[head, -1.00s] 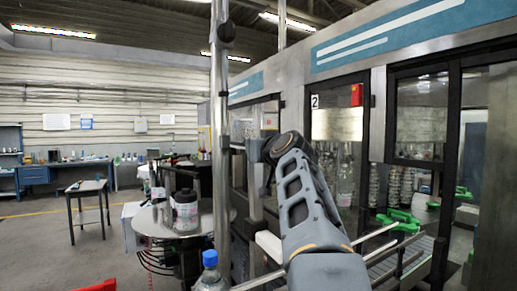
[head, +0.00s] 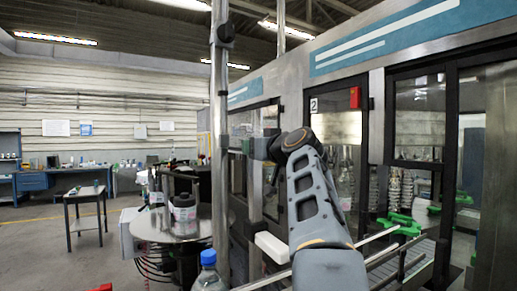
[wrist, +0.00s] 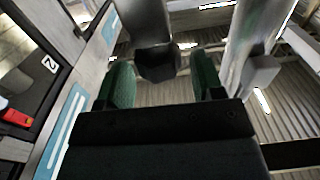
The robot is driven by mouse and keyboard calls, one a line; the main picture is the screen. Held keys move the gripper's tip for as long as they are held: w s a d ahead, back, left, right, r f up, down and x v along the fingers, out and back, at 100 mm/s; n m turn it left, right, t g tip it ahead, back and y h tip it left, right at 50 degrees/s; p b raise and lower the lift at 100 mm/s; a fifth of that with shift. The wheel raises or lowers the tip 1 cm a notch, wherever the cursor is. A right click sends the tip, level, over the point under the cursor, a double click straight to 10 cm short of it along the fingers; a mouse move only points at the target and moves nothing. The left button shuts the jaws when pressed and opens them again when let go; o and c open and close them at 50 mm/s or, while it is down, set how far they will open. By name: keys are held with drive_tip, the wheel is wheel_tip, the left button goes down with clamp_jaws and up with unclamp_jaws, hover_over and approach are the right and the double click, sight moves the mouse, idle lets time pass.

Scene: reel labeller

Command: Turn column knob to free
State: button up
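The upright metal column (head: 220,130) stands left of my arm in the head view. A black knob (head: 226,33) sits on its upper part, well above my arm's end. In the wrist view my gripper (wrist: 160,75) is open, its two green finger pads apart. A dark grey faceted, knob-like piece (wrist: 157,65) shows between and beyond the pads; I cannot tell its distance or whether it is the column's knob. A bright metal post (wrist: 250,45) runs past the right pad.
A machine with glass doors (head: 340,160) fills the right side, close to my arm. A round metal table (head: 165,225) with a jar (head: 183,208) stands left of the column. A blue-capped bottle (head: 209,270) is in front. Open floor lies at left.

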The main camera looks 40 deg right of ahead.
drive_tip(key=shift+o, duration=0.4)
drive_tip(key=shift+s, duration=0.1)
drive_tip(key=s+a+b, duration=0.1)
drive_tip(key=s+b, duration=0.4)
drive_tip(key=s, duration=0.8)
drive_tip(key=shift+s+a, duration=0.25)
drive_tip(key=shift+a, duration=0.1)
